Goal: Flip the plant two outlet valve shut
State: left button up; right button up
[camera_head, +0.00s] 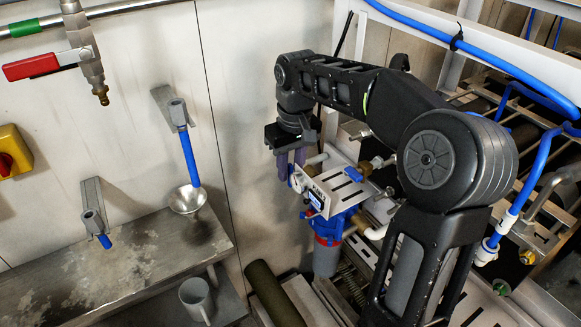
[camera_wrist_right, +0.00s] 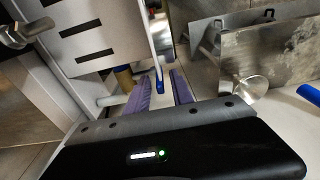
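My right gripper (camera_head: 291,170) reaches down from the upper middle beside a white slotted panel in the head view. In the right wrist view its two purple fingers (camera_wrist_right: 163,90) are apart, with a visible gap between them. A slim blue lever tip (camera_wrist_right: 159,82) shows in or just beyond this gap; I cannot tell whether a finger touches it. The lever looks like a valve handle, but no label identifies it as the plant two outlet valve. In the head view the fingers and arm hide most of that valve area. My left gripper is not in view.
The slotted panel (camera_head: 338,186) stands close to the right gripper, above a blue-topped filter housing (camera_head: 327,258). White pipe frames and blue hoses crowd the right.

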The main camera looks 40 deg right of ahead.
jog(key=shift+r, duration=0.45)
jog(key=r, duration=0.2)
jog(key=r+p, duration=0.1)
jog(key=r, duration=0.4)
jog(key=shift+s+p, duration=0.35)
jog(key=shift+s, duration=0.05)
jog(key=shift+f, duration=0.1)
